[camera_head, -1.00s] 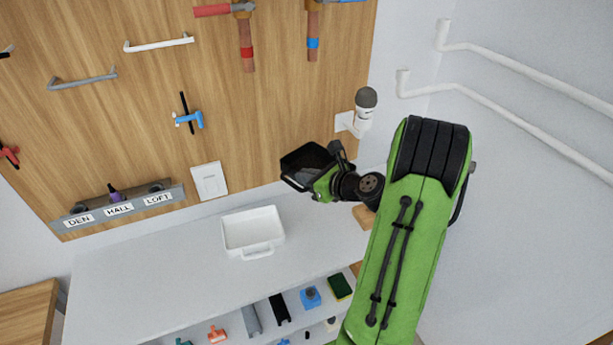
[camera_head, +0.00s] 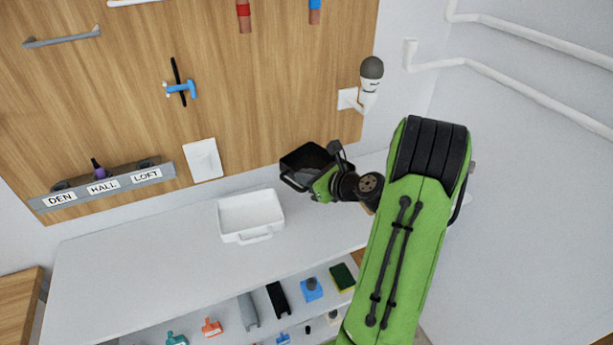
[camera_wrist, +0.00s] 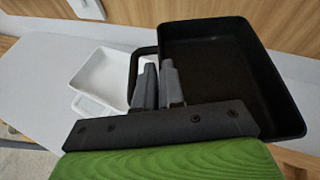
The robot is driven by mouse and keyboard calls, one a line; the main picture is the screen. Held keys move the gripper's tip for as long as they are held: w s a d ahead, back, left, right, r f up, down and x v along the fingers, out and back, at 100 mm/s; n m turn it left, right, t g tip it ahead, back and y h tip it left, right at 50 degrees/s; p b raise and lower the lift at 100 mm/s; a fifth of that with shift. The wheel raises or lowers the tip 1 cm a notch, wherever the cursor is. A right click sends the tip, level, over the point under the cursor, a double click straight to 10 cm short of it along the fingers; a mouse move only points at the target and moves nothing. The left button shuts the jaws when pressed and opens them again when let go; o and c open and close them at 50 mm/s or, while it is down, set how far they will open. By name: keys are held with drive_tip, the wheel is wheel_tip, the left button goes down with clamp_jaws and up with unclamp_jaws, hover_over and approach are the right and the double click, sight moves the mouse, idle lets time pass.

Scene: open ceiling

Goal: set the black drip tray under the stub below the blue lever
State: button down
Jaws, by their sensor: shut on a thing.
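The black drip tray (camera_head: 300,158) hangs in the air above the counter, in front of the wooden panel. My gripper (camera_wrist: 158,82) is shut on it at the side near its handle loop. The tray looks empty, and it fills the upper right of the wrist view (camera_wrist: 215,65). A copper stub with a blue band (camera_head: 315,15) shows at the top edge of the head view, well above the tray in the picture. The blue lever is out of view now. Part of my gripper in the head view is hidden by my wrist.
A white tray (camera_head: 236,229) stands on the pale counter (camera_head: 130,255), left of the black tray. A wall fitting with a dark-topped white piece (camera_head: 370,80) is at the right. A red-banded copper stub (camera_head: 244,18) is left of the blue-banded one. Below, a shelf holds small items.

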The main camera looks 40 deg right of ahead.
drive_tip(key=shift+f+b, duration=4.35)
drive_tip(key=shift+f, duration=0.1)
drive_tip(key=shift+f, duration=0.5)
drive_tip(key=c, duration=1.2)
unclamp_jaws()
drive_tip(key=shift+o, duration=0.2)
drive_tip(key=shift+s, duration=0.1)
drive_tip(key=p+v, duration=0.2)
drive_tip(key=v, duration=1.3)
drive_tip(key=shift+s+r+p, duration=0.25)
drive_tip(key=shift+p, duration=0.1)
